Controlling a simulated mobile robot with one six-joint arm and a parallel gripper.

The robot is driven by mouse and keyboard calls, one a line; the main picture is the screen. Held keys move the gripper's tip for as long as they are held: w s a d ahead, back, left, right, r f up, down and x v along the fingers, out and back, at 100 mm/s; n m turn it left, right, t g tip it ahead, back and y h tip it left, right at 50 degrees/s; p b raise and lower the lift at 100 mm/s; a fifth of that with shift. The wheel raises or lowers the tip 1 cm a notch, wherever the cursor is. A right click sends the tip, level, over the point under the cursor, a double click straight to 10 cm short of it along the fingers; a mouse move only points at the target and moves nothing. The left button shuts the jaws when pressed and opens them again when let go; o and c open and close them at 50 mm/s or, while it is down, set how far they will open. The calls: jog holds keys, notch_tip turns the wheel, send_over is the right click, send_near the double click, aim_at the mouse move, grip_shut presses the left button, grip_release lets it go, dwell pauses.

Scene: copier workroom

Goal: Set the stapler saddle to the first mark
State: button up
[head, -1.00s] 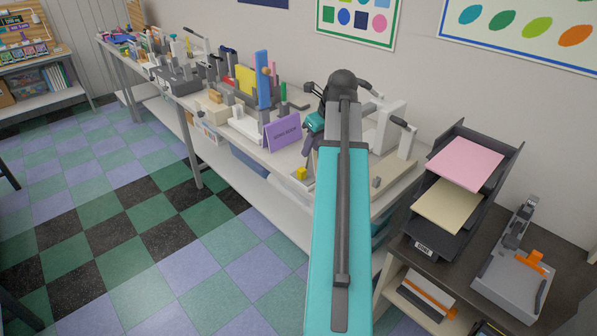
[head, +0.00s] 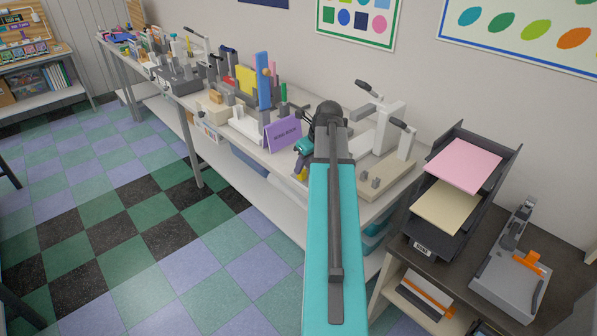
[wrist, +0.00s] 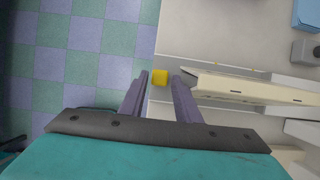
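My gripper (head: 300,168) hangs over the front edge of the long bench, partly hidden by my arm in the head view. In the wrist view its two purple-grey fingers (wrist: 160,80) are apart. A small yellow block (wrist: 160,77) shows between the fingertips, with a gap on each side; I cannot tell its height relative to them. A long cream bar (wrist: 255,90) with small dark marks lies just right of the right fingertip. A grey stapler-like device (head: 512,280) with an orange piece (head: 534,262) stands on the dark table at right. I cannot tell which part is the saddle.
A purple sign (head: 283,134) and a blue upright (head: 263,82) stand on the bench left of my gripper. A white lever device (head: 388,130) stands right of it. A dark paper tray (head: 432,246) is farther right. The checkered floor in front is clear.

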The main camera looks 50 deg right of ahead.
jog(key=shift+x, duration=1.8)
jog(key=shift+c, duration=0.5)
grip_shut()
